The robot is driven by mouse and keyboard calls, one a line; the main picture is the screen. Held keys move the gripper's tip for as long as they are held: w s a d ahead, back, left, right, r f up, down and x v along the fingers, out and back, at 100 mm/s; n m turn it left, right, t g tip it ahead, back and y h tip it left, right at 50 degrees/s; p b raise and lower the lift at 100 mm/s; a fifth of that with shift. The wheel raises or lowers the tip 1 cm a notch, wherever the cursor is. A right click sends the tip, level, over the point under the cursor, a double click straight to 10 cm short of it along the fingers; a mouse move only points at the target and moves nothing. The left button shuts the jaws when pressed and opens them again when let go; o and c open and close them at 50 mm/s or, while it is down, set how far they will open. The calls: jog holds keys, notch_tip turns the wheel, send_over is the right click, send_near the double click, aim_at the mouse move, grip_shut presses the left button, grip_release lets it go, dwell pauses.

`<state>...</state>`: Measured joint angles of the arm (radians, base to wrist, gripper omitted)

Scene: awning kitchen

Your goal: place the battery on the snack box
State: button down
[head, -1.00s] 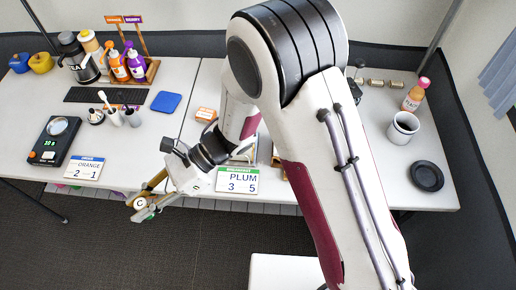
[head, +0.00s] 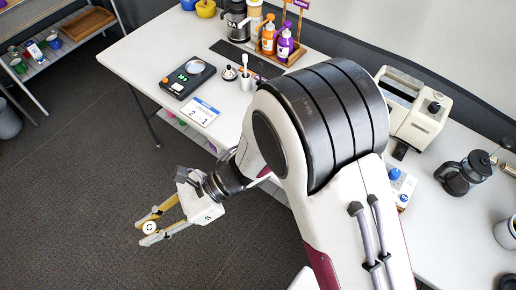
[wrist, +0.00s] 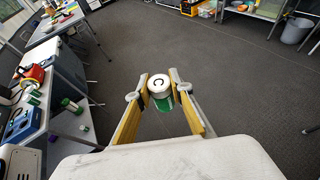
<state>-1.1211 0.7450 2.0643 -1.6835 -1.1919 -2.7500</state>
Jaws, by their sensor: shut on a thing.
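The battery (wrist: 162,98) is a short green cylinder with a white end marked C. My gripper (wrist: 158,88) is shut on it, with one yellow-lined finger on each side. In the head view, the battery's white C end (head: 150,228) shows between the fingertips of my gripper (head: 149,231). It is held out over the dark floor, clear of the table. I cannot make out the snack box for certain in either view.
The white table (head: 145,62) holds a scale (head: 188,80), a sign (head: 200,112), orange and purple bottles, a cream machine (head: 415,110) and a coffee pot (head: 465,173). A shelf with a wooden tray (head: 88,22) stands at far left. Open floor lies between.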

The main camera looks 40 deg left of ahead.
jog(key=s+d+f+n+h, duration=0.1)
jog(key=s+d+n+h, duration=0.3)
jog(key=s, duration=0.8)
jog(key=s+d+f+n+h, duration=0.1)
jog(key=s+d+n+h, duration=0.35)
jog(key=s, duration=0.85)
jog(key=s+d+f+n+h, duration=0.1)
jog(key=s+d+n+h, duration=0.15)
jog(key=s+d, duration=0.65)
jog(key=s+d+n+t+h, duration=0.2)
jog(key=s+d, duration=0.5)
jog(key=d, duration=0.5)
jog(key=s+d+n+t+h, duration=0.3)
jog(key=s+d, duration=0.4)
jog(key=d, duration=0.4)
jog(key=s+d+f+n+t+h, duration=0.1)
jog(key=s+d+n+t+h, duration=0.2)
jog(key=d, duration=0.9)
jog(key=s+n, duration=0.2)
jog(key=s, duration=0.2)
jog(key=shift+s+d+t, duration=0.3)
jog(key=shift+s+t, duration=0.1)
jog(key=shift+f, duration=3.15)
jog(key=shift+f, duration=1.85)
